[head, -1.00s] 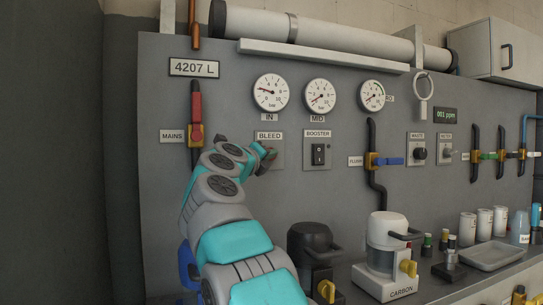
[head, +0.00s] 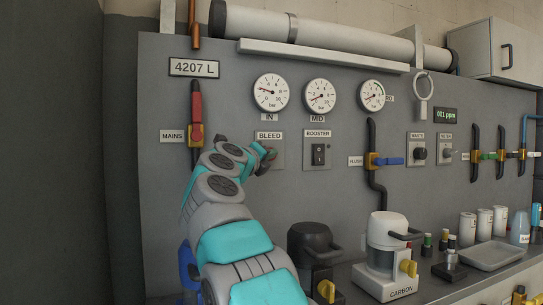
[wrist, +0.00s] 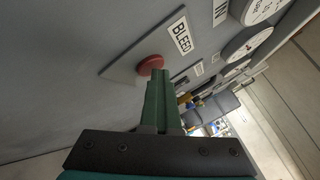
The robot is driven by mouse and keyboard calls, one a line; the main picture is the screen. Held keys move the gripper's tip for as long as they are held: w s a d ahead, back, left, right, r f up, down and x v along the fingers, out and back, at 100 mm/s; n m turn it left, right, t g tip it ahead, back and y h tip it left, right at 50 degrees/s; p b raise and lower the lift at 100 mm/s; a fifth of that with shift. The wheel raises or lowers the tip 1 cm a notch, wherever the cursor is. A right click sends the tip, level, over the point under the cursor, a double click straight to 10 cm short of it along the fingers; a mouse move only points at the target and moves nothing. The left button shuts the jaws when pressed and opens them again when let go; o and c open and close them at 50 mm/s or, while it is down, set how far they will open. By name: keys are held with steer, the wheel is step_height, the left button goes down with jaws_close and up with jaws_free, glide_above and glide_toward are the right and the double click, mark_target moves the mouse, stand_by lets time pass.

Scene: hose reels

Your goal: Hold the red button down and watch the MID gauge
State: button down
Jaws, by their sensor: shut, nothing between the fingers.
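The red button (wrist: 150,65) shows in the wrist view on a plate beside the BLEED label (wrist: 181,36). My gripper (wrist: 163,82) is shut and empty, its fingertips right at the button's near edge. I cannot tell whether they touch it or how far it is pressed. In the head view my gripper (head: 268,156) is at the panel just below the BLEED label (head: 269,135) and mostly hides the button. The MID gauge (head: 320,95) is a round white dial above the BOOSTER switch. Its thin needle points to the lower left, at the low end of the scale.
The IN gauge (head: 271,93) is left of MID, with another gauge (head: 372,95) on the right. The BOOSTER switch (head: 318,154) is right of my gripper.

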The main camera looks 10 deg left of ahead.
steer(key=shift+s, duration=0.1)
steer(key=shift+s+d+b, duration=0.45)
steer(key=shift+s+b, duration=0.2)
steer(key=shift+s, duration=0.05)
steer(key=shift+s, duration=0.1)
steer(key=s+d+b, duration=0.1)
steer(key=s+b, duration=0.1)
steer(key=s+d, duration=0.1)
steer(key=s, duration=0.1)
steer(key=shift+d+b, duration=0.35)
steer(key=shift+b, duration=0.05)
